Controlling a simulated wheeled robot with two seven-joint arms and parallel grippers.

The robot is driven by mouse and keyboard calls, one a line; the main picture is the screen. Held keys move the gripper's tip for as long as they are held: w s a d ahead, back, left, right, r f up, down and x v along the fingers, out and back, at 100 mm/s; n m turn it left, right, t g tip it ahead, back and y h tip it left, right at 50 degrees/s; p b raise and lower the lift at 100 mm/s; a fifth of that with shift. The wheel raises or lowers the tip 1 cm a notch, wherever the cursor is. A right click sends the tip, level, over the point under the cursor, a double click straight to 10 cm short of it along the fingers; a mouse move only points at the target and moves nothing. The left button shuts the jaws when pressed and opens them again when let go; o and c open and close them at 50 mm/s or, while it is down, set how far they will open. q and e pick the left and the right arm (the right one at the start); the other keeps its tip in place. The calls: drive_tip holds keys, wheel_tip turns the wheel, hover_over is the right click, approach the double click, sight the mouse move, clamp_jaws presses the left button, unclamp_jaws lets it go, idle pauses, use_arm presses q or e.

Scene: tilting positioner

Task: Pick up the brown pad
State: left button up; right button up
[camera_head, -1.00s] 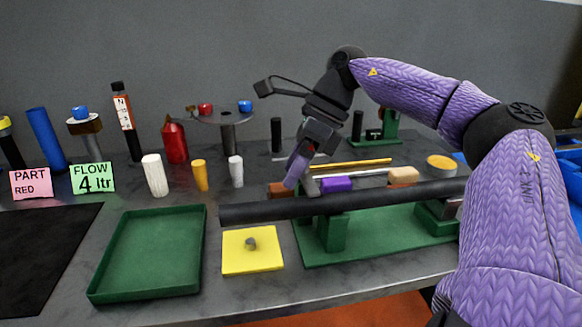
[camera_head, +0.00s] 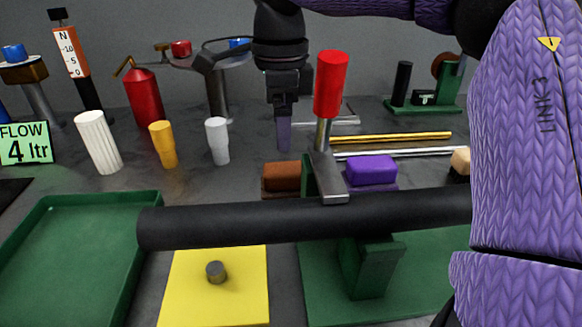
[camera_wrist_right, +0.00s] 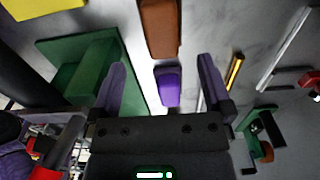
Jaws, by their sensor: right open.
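The brown pad (camera_head: 281,177) lies on the table behind the long black bar, left of a purple pad (camera_head: 371,170). In the right wrist view the brown pad (camera_wrist_right: 160,28) is at the top centre, beyond the fingertips, with the purple pad (camera_wrist_right: 168,88) between the fingers in the picture. My right gripper (camera_head: 284,135) hangs fingers-down above and behind the brown pad in the head view, apart from it. It is open and empty; both purple fingers (camera_wrist_right: 163,75) show spread in the wrist view. My left gripper is out of view.
A black bar (camera_head: 230,222) on a green stand crosses in front of the pads. A red-handled clamp (camera_head: 330,85) stands just right of the brown pad. White (camera_head: 217,140) and yellow (camera_head: 163,143) cylinders stand left. A green tray (camera_head: 125,290) and yellow plate (camera_head: 190,300) lie in front.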

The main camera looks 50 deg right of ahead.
sight(288, 167)
drive_tip(key=f+b, duration=0.1)
drive_tip(key=f, duration=0.1)
drive_tip(key=f+b, duration=0.2)
drive_tip(key=f, duration=0.1)
drive_tip(key=f+b, duration=0.1)
drive_tip(key=f, duration=0.2)
drive_tip(key=shift+s+d+f, duration=0.2)
drive_tip(key=shift+s+d, duration=0.05)
drive_tip(key=shift+d, duration=0.15)
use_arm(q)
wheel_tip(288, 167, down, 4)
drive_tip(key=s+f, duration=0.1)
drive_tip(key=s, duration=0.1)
use_arm(e)
drive_tip(key=shift+f+b, duration=0.35)
drive_tip(key=shift+f, duration=0.05)
drive_tip(key=shift+r, duration=0.25)
drive_tip(key=c, duration=1.3)
drive_tip(key=shift+r, duration=0.1)
wheel_tip(288, 167, up, 10)
drive_tip(key=p, duration=0.5)
drive_tip(key=shift+f, duration=0.25)
drive_tip(key=shift+r, duration=0.2)
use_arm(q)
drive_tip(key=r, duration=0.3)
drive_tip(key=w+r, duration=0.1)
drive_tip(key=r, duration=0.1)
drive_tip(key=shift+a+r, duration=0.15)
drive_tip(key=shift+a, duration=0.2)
